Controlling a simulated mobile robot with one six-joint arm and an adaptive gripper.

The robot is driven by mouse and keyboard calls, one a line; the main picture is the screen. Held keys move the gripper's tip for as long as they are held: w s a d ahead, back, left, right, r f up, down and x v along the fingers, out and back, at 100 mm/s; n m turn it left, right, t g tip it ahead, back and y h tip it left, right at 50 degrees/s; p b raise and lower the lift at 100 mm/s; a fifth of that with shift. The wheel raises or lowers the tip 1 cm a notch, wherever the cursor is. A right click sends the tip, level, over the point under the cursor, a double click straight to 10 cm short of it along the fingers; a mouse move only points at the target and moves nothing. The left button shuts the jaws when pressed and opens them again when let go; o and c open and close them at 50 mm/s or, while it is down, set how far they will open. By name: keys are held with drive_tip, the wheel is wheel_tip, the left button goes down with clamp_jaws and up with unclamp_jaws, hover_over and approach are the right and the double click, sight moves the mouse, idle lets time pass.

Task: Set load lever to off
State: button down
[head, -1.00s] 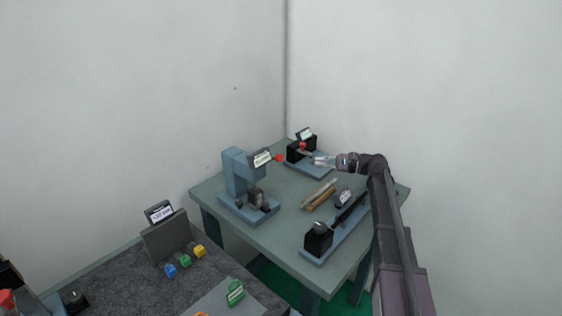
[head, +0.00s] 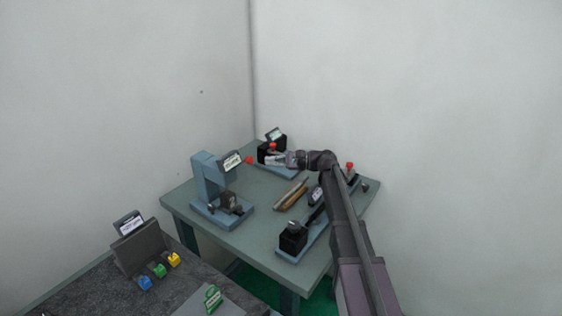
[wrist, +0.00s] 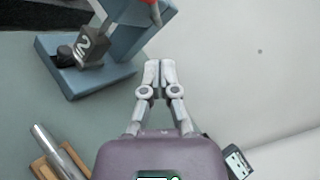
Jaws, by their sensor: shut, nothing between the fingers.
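My gripper (head: 268,160) is shut and empty over the far part of the green table, in front of the black box (head: 266,152) of the back fixture. Its closed fingers also show in the wrist view (wrist: 158,82), pointing up the picture. I see three red knobs: one by the blue press (head: 249,160), one at the back fixture (head: 272,147), one at the right fixture (head: 349,166). The labels are too small to read, so I cannot tell which is the load lever. A red piece (wrist: 150,2) is cut off at the wrist view's top, ahead of the fingertips.
The blue press (head: 208,178) holds a dark numbered block (wrist: 90,46). Rods on a wooden rest (head: 291,196) lie mid-table. A long fixture with a black box (head: 292,239) runs along the right side. A dark bench (head: 90,290) with coloured blocks is at front left.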

sight(251, 159)
drive_tip(key=s+a+r+p, duration=0.2)
drive_tip(key=a, duration=0.4)
drive_tip(key=shift+a, duration=0.1)
drive_tip(key=shift+a, duration=0.15)
idle(0.3)
